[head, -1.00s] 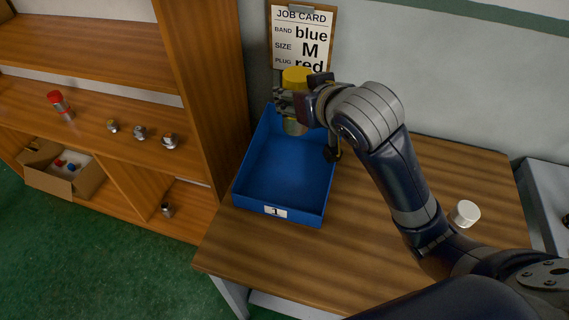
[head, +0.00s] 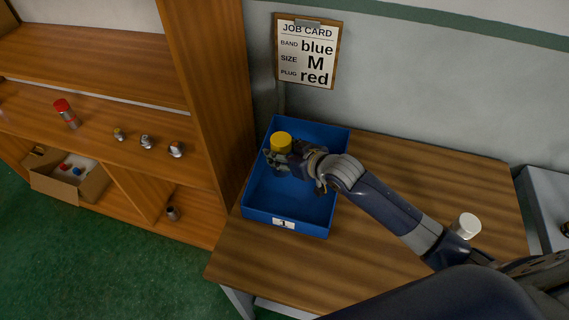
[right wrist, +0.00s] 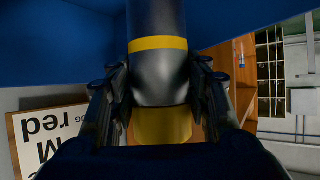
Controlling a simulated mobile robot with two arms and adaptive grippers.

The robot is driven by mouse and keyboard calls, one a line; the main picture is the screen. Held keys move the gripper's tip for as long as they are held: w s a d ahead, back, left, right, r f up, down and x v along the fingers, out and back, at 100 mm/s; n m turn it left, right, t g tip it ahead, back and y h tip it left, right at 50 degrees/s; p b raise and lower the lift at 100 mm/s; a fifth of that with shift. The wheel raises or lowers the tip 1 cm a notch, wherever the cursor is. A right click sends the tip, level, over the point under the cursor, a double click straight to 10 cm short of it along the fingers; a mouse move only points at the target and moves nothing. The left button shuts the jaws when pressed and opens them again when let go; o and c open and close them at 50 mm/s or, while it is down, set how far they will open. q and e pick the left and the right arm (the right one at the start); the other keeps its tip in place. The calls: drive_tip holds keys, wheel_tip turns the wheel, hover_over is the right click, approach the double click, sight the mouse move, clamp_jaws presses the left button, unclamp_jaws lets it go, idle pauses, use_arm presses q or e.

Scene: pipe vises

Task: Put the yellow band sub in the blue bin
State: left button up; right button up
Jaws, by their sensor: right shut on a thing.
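The yellow band sub shows its yellow top (head: 281,141) in the head view. In the right wrist view it is a grey metal cylinder (right wrist: 160,75) with a yellow band and a yellow end. My right gripper (head: 276,158) is shut on it, and the fingers clasp both sides of it in the right wrist view (right wrist: 160,95). The blue bin (head: 256,215) stands on the wooden table with a label "1" on its front. The gripper and sub are over the bin's far part, low near or within its walls. The sub's lower end is hidden in the head view. My left gripper is out of view.
A job card (head: 307,52) hangs on the wall behind the bin. A white round piece (head: 467,225) stands on the table at right. A wooden shelf (head: 205,110) at left holds a red-capped can (head: 66,113), several fittings and a cardboard box (head: 70,182).

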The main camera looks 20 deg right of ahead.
sight(282, 174)
drive_tip(key=shift+f, duration=0.55)
wheel_tip(282, 174, down, 2)
drive_tip(key=shift+w+f+p, duration=0.1)
drive_tip(key=shift+f+p, duration=0.1)
drive_tip(key=shift+p, duration=0.1)
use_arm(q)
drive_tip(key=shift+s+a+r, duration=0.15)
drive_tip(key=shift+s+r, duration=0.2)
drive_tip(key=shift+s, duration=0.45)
use_arm(e)
drive_tip(key=shift+f, duration=0.4)
drive_tip(key=shift+f, duration=0.1)
drive_tip(key=o, duration=1.1)
drive_tip(key=shift+f, duration=0.2)
drive_tip(key=o, duration=0.4)
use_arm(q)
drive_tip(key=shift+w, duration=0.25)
use_arm(e)
drive_tip(key=shift+o, duration=0.2)
